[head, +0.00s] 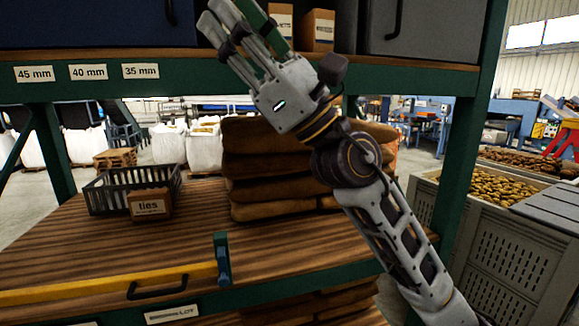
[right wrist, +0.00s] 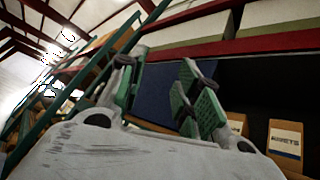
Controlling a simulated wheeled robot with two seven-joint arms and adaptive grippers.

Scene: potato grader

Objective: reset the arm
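My right arm rises from the lower right of the head view, its grey gripper (head: 238,22) raised in front of the upper shelf and pointing up and to the left. In the right wrist view the green-padded fingers of the right gripper (right wrist: 160,88) stand apart, with a dark blue panel (right wrist: 158,98) beyond the gap. Nothing is held between them. My left gripper is in neither view.
The upper shelf (head: 200,84) holds small cardboard boxes (head: 318,30). Below are stacked brown sacks (head: 262,170), a dark crate (head: 115,192), a "ties" box (head: 150,205) and a yellow bar (head: 80,288). A potato bin (head: 500,235) stands at right. The lower shelf's middle is clear.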

